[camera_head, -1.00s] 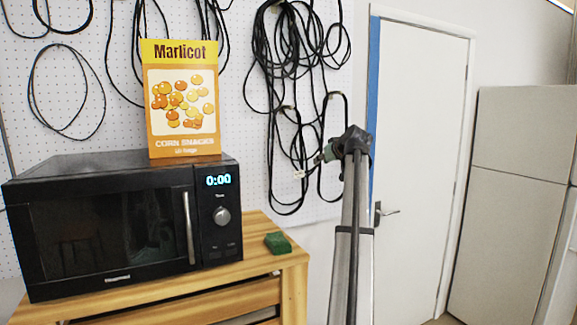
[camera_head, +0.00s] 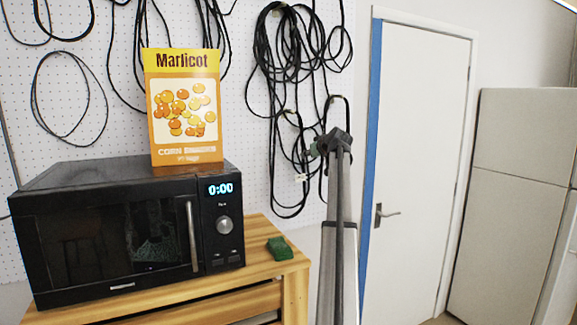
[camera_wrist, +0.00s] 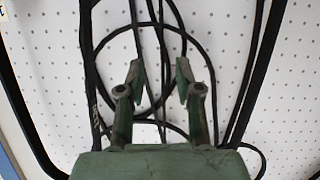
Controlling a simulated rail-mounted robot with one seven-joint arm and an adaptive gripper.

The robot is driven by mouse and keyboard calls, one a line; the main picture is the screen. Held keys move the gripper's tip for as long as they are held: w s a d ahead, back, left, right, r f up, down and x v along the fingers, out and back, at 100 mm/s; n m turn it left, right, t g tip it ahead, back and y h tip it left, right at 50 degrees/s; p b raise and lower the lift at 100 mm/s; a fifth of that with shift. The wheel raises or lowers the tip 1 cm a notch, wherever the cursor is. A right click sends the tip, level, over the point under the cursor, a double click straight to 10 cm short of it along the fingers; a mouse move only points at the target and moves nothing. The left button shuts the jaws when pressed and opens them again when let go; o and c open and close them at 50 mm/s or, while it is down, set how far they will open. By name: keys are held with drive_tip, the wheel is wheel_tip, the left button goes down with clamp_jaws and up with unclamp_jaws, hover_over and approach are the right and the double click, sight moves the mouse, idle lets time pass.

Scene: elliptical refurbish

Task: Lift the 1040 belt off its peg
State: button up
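Several black belts (camera_head: 277,90) hang in loops on the white pegboard, and more fill the wrist view (camera_wrist: 88,70). Faint lettering on one belt at the left of the wrist view is too small to read, so I cannot tell which belt is the 1040. My gripper (camera_head: 315,148) is in front of the right-hand group of belts. In the wrist view my gripper (camera_wrist: 159,72) is open, its green fingers apart. Thin belt strands show between and behind the fingers; I cannot tell whether any is touched. The pegs are mostly hidden.
A black microwave (camera_head: 110,235) with an orange snack box (camera_head: 182,105) on top stands on a wooden table (camera_head: 262,262) at left. A green sponge (camera_head: 279,248) lies near the table's edge.

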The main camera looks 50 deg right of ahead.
sight(303, 167)
drive_tip(key=shift+p+x, duration=1.3)
drive_tip(key=shift+x, duration=1.05)
drive_tip(key=shift+w+f, duration=0.3)
drive_tip(key=shift+w, duration=0.05)
clamp_jaws()
